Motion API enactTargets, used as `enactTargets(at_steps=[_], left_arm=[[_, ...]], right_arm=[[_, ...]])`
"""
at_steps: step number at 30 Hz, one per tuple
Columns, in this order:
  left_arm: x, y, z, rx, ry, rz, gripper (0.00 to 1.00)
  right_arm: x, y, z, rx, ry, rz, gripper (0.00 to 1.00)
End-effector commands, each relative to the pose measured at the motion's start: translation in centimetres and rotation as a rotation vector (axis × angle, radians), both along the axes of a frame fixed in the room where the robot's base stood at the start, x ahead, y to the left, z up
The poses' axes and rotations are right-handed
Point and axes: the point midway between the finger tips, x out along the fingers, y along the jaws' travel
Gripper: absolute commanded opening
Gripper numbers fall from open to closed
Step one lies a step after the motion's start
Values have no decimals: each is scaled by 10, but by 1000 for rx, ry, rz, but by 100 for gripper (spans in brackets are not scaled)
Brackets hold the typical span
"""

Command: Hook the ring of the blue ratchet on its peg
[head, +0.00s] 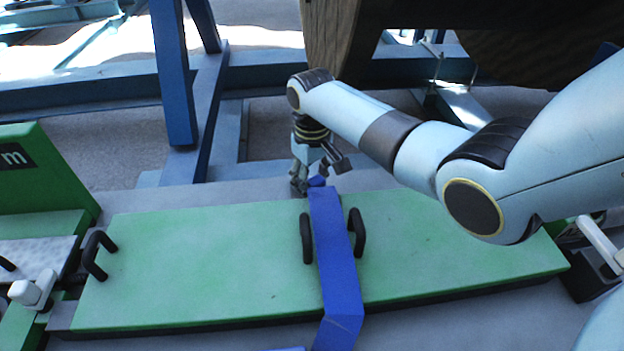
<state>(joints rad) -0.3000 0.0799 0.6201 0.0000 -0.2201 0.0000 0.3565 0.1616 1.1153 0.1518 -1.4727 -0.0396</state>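A blue strap (335,250) lies across the green board, running from the front edge toward the back edge between two black handles. A small blue piece (317,182) shows at its far end, right by my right gripper. I cannot make out a ratchet body, a ring or a peg there. My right gripper (314,180) points down at the back edge of the board, at the strap's far end. Its fingers look spread around the blue piece, but whether they grip it is too small to tell. My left gripper is not in view.
The green board (200,260) is mostly clear, with black handles (357,233) beside the strap and another handle (97,255) at left. Blue steel beams (175,75) and a large wooden reel (335,35) stand behind. A white fitting (33,290) is at lower left.

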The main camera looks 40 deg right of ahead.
Motion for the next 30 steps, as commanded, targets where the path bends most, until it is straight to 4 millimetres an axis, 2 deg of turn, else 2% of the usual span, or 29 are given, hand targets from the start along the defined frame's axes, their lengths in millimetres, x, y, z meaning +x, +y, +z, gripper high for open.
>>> enactTargets(at_steps=[24, 25, 30], left_arm=[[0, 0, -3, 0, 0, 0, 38], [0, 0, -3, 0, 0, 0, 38], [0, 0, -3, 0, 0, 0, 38]], right_arm=[[1, 0, -9, 0, -1, 0, 0], [1, 0, -9, 0, -1, 0, 42], [0, 0, -9, 0, 0, 0, 64]])
